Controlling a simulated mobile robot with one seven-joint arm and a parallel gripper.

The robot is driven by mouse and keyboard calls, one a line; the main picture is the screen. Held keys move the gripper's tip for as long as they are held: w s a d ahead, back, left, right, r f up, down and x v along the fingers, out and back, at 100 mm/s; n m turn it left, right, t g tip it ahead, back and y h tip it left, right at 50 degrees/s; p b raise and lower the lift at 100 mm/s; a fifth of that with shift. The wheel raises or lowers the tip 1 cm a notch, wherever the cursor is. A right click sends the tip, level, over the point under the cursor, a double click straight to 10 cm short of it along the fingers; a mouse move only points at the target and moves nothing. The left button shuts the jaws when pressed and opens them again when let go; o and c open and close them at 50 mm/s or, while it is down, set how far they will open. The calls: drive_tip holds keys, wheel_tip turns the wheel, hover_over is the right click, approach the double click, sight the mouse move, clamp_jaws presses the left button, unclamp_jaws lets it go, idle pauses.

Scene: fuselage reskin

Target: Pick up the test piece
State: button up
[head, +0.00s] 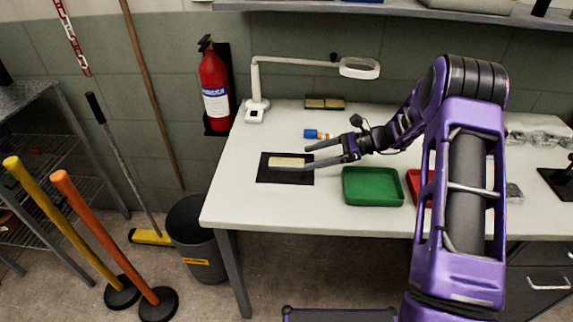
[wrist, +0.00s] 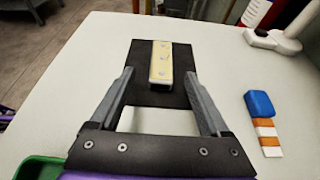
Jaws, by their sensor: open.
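The test piece appears to be the small cream block (head: 287,162) lying on a black mat (head: 299,177) near the left end of the workbench. In the wrist view the block (wrist: 161,63) has a few small round marks along its top and lies lengthwise away from me on the mat (wrist: 143,51). My gripper (head: 305,157) is open, with its fingers reaching left over the mat. In the wrist view my gripper (wrist: 158,78) has one finger on each side of the block's near end, with gaps between. Nothing is held. Finger height above the mat is unclear.
A green tray (head: 373,186) and a partly hidden red tray (head: 412,180) stand right of the mat. A blue, orange and white object (head: 316,134) lies behind the gripper. A magnifier lamp (head: 256,104) stands at the back left. Bare bench (head: 235,180) lies left of the mat.

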sight(287, 162)
drive_tip(key=x, duration=0.8)
drive_tip(key=shift+w+r+b, duration=0.2)
drive_tip(key=shift+b, duration=0.2)
clamp_jaws()
